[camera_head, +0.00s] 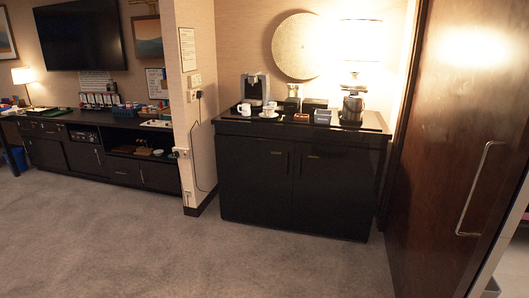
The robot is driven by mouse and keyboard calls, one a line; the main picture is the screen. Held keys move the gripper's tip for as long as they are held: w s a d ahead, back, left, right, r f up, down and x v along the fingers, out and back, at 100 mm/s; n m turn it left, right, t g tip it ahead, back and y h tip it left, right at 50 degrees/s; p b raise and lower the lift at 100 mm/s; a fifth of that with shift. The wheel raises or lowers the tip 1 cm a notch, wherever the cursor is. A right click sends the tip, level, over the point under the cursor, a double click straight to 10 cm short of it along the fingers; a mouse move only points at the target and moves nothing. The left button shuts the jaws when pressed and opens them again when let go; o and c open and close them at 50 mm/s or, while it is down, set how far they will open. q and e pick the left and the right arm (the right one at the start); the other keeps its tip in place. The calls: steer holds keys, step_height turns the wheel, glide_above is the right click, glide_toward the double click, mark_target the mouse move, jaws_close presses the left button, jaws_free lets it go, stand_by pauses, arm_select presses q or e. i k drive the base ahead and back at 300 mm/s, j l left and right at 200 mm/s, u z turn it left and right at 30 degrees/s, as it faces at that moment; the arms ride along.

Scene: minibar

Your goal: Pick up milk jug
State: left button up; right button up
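A black minibar cabinet (250,172) stands across the room, with several small things on its top. Two small white vessels, one (246,109) at the left and one (268,112) beside it, stand in front of a silver coffee machine (255,88). They are too small to tell which, if either, is the milk jug. A dark, shiny kettle-like vessel (352,108) stands at the right under the lamp. Neither of my grippers is in view.
Grey carpet (200,255) in front of the cabinet is clear. A dark wooden door (445,130) with a long metal handle (478,190) stands at the right. A wall edge (189,120) separates the minibar from a long sideboard (90,158) at the left.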

mark_target(246, 111)
steer(key=i, duration=2.15)
steer(key=i+l, duration=0.1)
steer(key=i, duration=2.1)
steer(key=j+u, duration=0.05)
steer(key=j, duration=0.05)
